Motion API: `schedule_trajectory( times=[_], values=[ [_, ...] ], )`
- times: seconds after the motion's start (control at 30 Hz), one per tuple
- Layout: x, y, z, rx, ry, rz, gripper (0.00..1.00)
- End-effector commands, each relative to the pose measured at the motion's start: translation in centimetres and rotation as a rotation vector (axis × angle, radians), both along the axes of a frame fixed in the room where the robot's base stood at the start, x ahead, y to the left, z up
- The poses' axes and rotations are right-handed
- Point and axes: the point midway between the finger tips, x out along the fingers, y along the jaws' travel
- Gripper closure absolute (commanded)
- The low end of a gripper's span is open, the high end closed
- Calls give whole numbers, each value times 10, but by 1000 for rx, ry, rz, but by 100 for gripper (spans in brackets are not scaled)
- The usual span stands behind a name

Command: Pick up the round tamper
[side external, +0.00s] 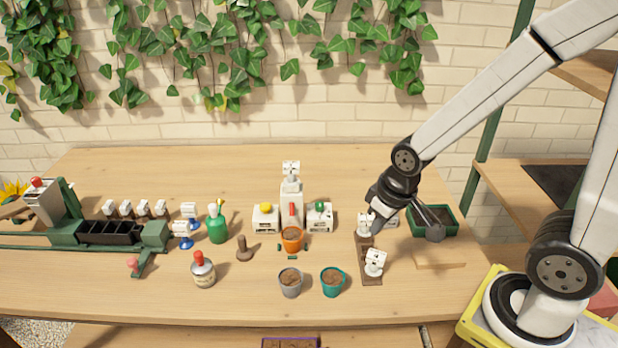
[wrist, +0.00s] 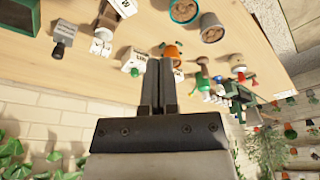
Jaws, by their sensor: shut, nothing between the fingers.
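The round tamper (side external: 243,248) is a brown piece with a wide round foot and a narrow upright handle. It stands on the table left of the orange pot in the side external view.
Between my gripper and the tamper stand the orange pot (side external: 292,240), grey pot (side external: 290,287), teal pot (side external: 333,286) and white boxes (side external: 266,222). A green tray (side external: 447,214) is at right.

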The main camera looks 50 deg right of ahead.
Motion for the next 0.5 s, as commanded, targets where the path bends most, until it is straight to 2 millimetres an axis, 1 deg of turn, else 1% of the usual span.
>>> schedule_trajectory(
  times=[0.07, 0.1, 0.17, 0.2, 0.27, 0.3, 0.33, 0.5],
  values=[
    [0, 0, 0, 0, 0, 0, 100],
    [0, 0, 0, 0, 0, 0, 97],
    [0, 0, 0, 0, 0, 0, 78],
    [0, 0, 0, 0, 0, 0, 65],
    [0, 0, 0, 0, 0, 0, 46],
    [0, 0, 0, 0, 0, 0, 33],
    [0, 0, 0, 0, 0, 0, 27],
    [0, 0, 0, 0, 0, 0, 27]
  ],
)
